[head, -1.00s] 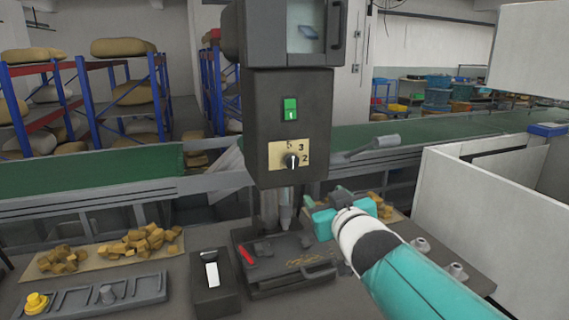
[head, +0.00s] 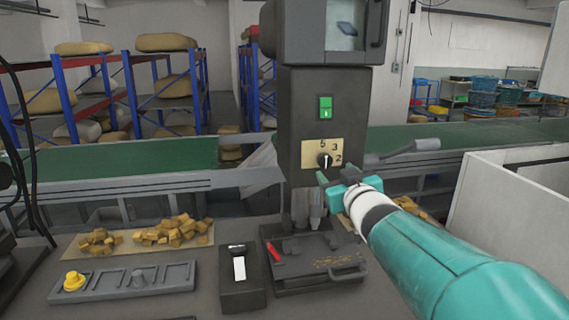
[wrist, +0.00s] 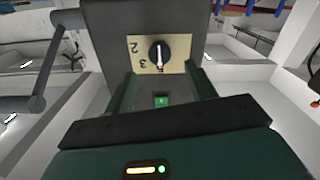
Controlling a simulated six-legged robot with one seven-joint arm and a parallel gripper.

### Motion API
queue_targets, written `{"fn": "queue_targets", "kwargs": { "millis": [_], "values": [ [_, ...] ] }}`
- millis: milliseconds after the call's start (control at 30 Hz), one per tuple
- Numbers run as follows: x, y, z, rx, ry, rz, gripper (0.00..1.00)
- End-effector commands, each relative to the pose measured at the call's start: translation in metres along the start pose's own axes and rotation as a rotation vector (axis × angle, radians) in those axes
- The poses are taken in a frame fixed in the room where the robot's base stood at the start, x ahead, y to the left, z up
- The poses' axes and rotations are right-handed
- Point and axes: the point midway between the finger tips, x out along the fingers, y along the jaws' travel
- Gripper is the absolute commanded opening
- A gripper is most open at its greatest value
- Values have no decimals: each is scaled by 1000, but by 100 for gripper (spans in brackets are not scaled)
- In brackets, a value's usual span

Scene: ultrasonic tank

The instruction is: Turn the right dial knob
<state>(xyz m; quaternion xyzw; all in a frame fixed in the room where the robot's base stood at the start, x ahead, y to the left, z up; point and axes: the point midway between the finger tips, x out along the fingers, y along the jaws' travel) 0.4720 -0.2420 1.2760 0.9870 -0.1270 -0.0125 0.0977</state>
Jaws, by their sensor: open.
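A black dial knob with a white pointer (head: 325,160) sits on a beige plate marked with numbers, on the front of a dark machine head (head: 303,112). It is the only dial knob I can make out. My gripper (head: 337,177) is open and empty, just below and to the right of the knob in the head view. In the wrist view the knob (wrist: 159,54) appears upside down, just beyond and between the fingertips of my gripper (wrist: 161,76). No contact with the knob shows.
A green switch (head: 325,107) is above the dial. A grey lever (head: 412,147) sticks out to the right.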

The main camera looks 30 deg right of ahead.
Motion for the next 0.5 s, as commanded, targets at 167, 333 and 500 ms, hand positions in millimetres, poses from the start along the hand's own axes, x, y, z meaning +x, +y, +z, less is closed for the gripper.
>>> {"fn": "queue_targets", "kwargs": {
  "millis": [167,333,500],
  "values": [
    [33,0,2,-1,-2,-3,56],
    [56,0,1,0,-1,-3,56],
    [67,0,1,0,0,-3,56]
  ]
}}
